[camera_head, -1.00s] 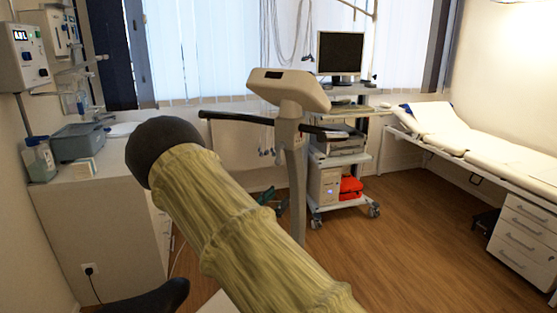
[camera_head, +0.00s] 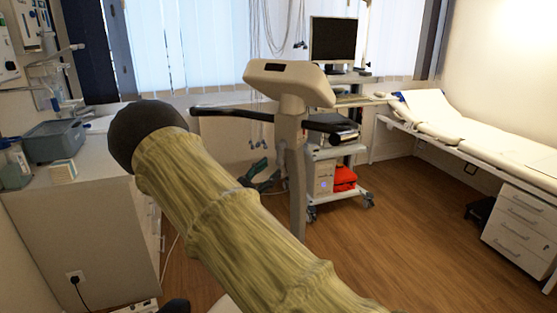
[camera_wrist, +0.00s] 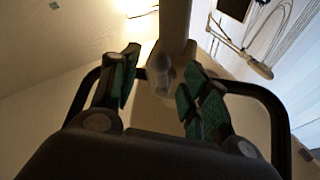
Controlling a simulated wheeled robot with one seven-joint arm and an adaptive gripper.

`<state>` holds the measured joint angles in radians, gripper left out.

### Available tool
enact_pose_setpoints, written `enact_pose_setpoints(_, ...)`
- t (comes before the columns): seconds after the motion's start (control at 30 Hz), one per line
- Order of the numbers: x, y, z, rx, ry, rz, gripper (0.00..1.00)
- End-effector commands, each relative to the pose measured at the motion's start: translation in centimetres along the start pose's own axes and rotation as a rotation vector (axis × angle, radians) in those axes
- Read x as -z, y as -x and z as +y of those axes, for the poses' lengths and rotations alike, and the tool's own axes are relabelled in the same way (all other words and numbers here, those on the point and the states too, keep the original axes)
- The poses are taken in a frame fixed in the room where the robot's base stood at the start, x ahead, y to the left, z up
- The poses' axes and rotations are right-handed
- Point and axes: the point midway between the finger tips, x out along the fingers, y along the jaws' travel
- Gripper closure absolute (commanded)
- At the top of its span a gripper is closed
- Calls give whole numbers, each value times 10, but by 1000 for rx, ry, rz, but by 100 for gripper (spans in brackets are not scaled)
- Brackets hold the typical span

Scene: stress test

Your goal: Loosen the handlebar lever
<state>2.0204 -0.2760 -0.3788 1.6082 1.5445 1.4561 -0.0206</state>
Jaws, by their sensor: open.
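The exercise bike's pale console (camera_head: 290,82) tops a grey column (camera_head: 296,185), with a black handlebar (camera_head: 225,112) reaching out to both sides. My gripper (camera_head: 262,176) shows as small green and dark fingers just left of the column, below the handlebar, partly hidden by my arm. In the wrist view my gripper (camera_wrist: 160,78) is open, with green-padded fingers apart. A pale rounded knob, seemingly the lever (camera_wrist: 160,74), shows between the fingers in front of the column (camera_wrist: 174,22); contact cannot be told. Dark curved bars, likely the handlebar (camera_wrist: 262,92), pass on both sides.
A wheeled cart (camera_head: 325,172) with a monitor (camera_head: 337,39) stands behind the bike. A white cabinet (camera_head: 80,225) with a grey bin (camera_head: 55,141) is on the left. An examination couch (camera_head: 470,140) lines the right.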

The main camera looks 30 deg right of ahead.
Motion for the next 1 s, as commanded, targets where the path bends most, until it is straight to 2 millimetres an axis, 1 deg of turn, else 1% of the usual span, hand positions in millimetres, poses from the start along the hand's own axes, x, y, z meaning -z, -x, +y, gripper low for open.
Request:
enact_pose_setpoints(0.03, 2, -9, -1, 0, 0, 0, 54)
enact_pose_setpoints(0.1, 2, -20, -1, 1, 0, 0, 54)
enact_pose_setpoints(0.3, 1, -44, -1, 1, 0, -1, 54)
enact_pose_setpoints(0.5, 0, -54, -3, 4, -1, -2, 54)
enact_pose_setpoints(0.8, 0, -56, -3, 4, -1, -2, 54)
enact_pose_setpoints(0.87, 0, -56, -3, 4, -1, -2, 63)
enact_pose_setpoints(1.0, 0, -56, -2, 4, -1, -2, 88)
